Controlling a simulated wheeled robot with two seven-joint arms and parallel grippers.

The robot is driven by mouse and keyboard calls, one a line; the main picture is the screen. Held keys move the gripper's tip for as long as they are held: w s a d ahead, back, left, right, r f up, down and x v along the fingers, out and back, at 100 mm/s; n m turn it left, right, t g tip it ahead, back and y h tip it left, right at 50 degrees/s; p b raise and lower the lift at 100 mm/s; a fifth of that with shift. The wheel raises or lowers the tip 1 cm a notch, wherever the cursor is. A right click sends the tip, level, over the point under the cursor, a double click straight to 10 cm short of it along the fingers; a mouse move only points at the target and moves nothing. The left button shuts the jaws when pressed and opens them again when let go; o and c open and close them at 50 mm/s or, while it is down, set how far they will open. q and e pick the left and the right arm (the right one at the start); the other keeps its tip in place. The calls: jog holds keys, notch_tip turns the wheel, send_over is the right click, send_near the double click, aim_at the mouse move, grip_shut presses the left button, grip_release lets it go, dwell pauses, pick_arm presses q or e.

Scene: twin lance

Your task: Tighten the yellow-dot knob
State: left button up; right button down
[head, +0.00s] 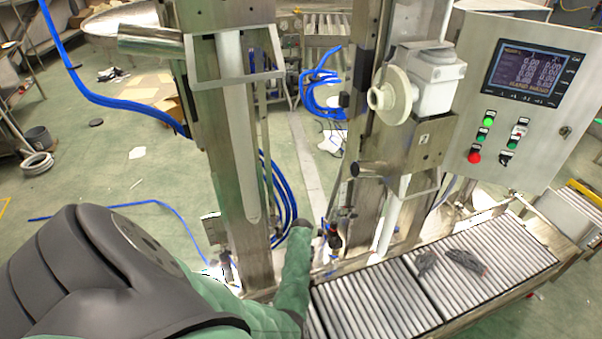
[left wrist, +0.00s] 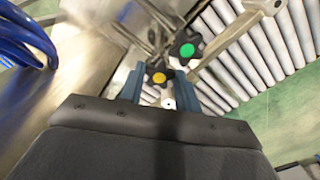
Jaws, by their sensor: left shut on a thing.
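The yellow-dot knob (left wrist: 159,76) is a black lobed knob with a yellow centre in the left wrist view. My left gripper (left wrist: 158,83) has its two blue-grey fingers on either side of this knob and is shut on it. A second black knob with a green dot (left wrist: 187,50) stands just beyond it, up and to the right, apart from the fingers. In the head view my left arm's green sleeve reaches down to the foot of the steel columns; I cannot make out the fingers or the yellow dot there. My right gripper is in neither view.
A roller conveyor (head: 385,300) runs to the right, with dark gloves (head: 466,262) lying on it. Steel columns (head: 235,130) stand close by my left arm. Blue hoses (left wrist: 25,38) hang close to the left. A control panel (head: 528,88) is at upper right.

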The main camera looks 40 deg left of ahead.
pick_arm(q)
jog(key=m, duration=0.3)
jog(key=shift+r, duration=0.1)
jog(key=m+p, duration=0.1)
jog(key=m, duration=0.2)
jog(key=shift+d+m, duration=0.1)
jog(key=shift+m, duration=0.2)
jog(key=m, duration=0.4)
jog(key=shift+p, duration=0.4)
jog(key=shift+s+d+m, duration=0.1)
jog(key=shift+m, duration=1.2)
jog(key=o, duration=1)
